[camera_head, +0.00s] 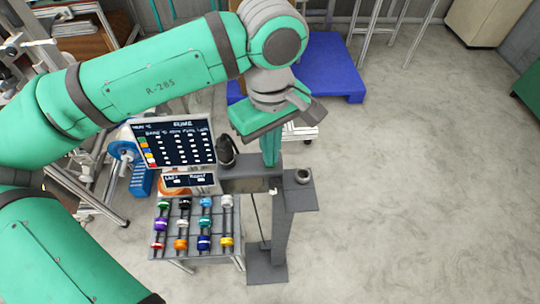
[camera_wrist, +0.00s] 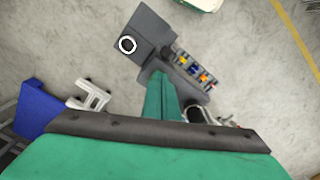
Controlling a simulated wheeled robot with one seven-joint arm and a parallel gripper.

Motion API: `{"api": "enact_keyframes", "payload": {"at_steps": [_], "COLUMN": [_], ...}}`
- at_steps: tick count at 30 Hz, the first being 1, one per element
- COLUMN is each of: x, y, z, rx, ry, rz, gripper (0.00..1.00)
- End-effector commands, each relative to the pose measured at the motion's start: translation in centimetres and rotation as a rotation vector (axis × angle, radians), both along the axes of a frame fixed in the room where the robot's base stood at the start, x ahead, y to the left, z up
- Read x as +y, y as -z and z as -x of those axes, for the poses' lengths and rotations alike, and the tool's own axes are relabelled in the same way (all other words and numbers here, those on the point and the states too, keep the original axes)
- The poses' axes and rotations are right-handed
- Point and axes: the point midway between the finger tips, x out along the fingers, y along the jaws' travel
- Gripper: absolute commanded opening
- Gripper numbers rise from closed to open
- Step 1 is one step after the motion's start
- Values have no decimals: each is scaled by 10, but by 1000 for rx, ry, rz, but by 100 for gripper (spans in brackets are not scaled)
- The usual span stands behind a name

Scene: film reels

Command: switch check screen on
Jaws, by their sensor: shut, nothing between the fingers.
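My gripper (camera_head: 270,160) is shut and empty, its green fingers pointing down at the back edge of a grey stand (camera_head: 295,196). In the wrist view my gripper (camera_wrist: 160,76) ends close to the same grey stand (camera_wrist: 153,24); I cannot tell whether it touches. A round ring-shaped part (camera_head: 303,176) sits on the stand's right end and shows as a white ring in the wrist view (camera_wrist: 127,44). A dark board (camera_head: 172,143) with rows of white marks stands to the left. A smaller dark panel (camera_head: 188,180) is below it. I cannot tell which is the check screen.
A rack (camera_head: 190,248) with several coloured reels stands in front of the boards. A black object (camera_head: 226,150) stands right of the large board. A blue reel (camera_head: 122,151) is at the left. A blue platform (camera_head: 335,72) lies behind. The floor at right is clear.

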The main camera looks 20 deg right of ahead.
Motion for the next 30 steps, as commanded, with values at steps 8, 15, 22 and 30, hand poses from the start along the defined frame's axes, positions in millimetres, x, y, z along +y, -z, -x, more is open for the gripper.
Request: {"api": "enact_keyframes", "payload": {"at_steps": [8,15,22,30], "x": [0,0,0,0], "y": [4,4,-10,-28], "z": [0,0,0,0], "rx": [0,0,0,0], "ry": [0,0,0,0], "rz": [0,0,0,0], "gripper": [0,0,0,0]}}
